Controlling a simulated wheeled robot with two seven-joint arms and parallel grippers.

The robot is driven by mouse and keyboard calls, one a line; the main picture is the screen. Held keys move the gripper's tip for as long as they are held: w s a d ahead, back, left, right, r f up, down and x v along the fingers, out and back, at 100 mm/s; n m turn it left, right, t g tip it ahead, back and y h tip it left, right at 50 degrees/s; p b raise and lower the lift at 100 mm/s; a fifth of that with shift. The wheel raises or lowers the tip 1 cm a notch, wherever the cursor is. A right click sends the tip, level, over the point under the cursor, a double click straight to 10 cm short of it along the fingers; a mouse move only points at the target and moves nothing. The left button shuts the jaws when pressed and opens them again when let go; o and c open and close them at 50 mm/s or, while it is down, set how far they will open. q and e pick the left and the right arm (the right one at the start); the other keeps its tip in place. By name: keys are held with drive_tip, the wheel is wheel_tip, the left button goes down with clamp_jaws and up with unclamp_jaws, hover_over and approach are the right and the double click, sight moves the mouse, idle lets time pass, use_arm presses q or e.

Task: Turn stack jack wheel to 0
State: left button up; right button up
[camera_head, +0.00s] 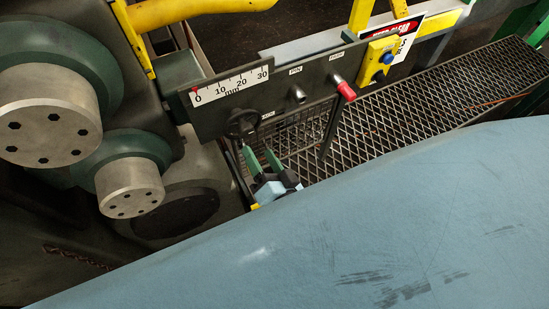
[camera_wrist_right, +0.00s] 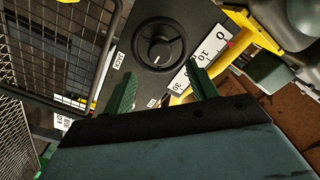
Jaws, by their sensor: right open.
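The black round stack jack wheel (camera_head: 243,122) sits on a dark panel below a white millimetre scale (camera_head: 229,85). The scale's red pointer stands at 0 in the head view. My right gripper (camera_head: 260,152) is just below the wheel, with its two green fingers apart and nothing between them. In the right wrist view the wheel (camera_wrist_right: 159,44) lies beyond the open fingertips (camera_wrist_right: 161,84), apart from them, and shows a pale mark on its face. The scale (camera_wrist_right: 205,55) is to its right. A label by the wheel reads JACK. My left gripper is not in view.
Right of the wheel, the panel carries a metal knob (camera_head: 298,95) and a red-tipped knob (camera_head: 345,90). A yellow box (camera_head: 380,62) with a blue button is farther right. Large bolted roll ends (camera_head: 130,187) stand at the left. A mesh walkway (camera_head: 420,100) lies behind.

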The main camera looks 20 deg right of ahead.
drive_tip(key=s, duration=0.7)
drive_tip(key=shift+d+b, duration=0.15)
drive_tip(key=shift+b, duration=0.3)
drive_tip(key=s+f+n+g+y+b, duration=0.1)
drive_tip(key=s+f+n+g+b, duration=0.25)
drive_tip(key=f, duration=1.15)
drive_tip(key=s+f+n+g+y+b, duration=0.15)
drive_tip(key=f+n+g, duration=0.25)
drive_tip(key=f, duration=1.1)
drive_tip(key=s+d+f+n+g+h+b, duration=0.1)
drive_tip(key=s+d+f+n+g+b, duration=0.1)
drive_tip(key=s+d+f, duration=0.4)
drive_tip(key=s+d+f+n+g+h+b, duration=0.1)
drive_tip(key=s+d+f+g+b, duration=0.3)
drive_tip(key=s+f, duration=0.9)
wheel_tip(320, 180, down, 4)
drive_tip(key=d+g+h, duration=0.1)
drive_tip(key=d+g, duration=0.1)
drive_tip(key=g, duration=0.1)
drive_tip(key=shift+d+n+b, duration=0.3)
drive_tip(key=shift+d+n, duration=0.05)
drive_tip(key=shift+g, duration=0.25)
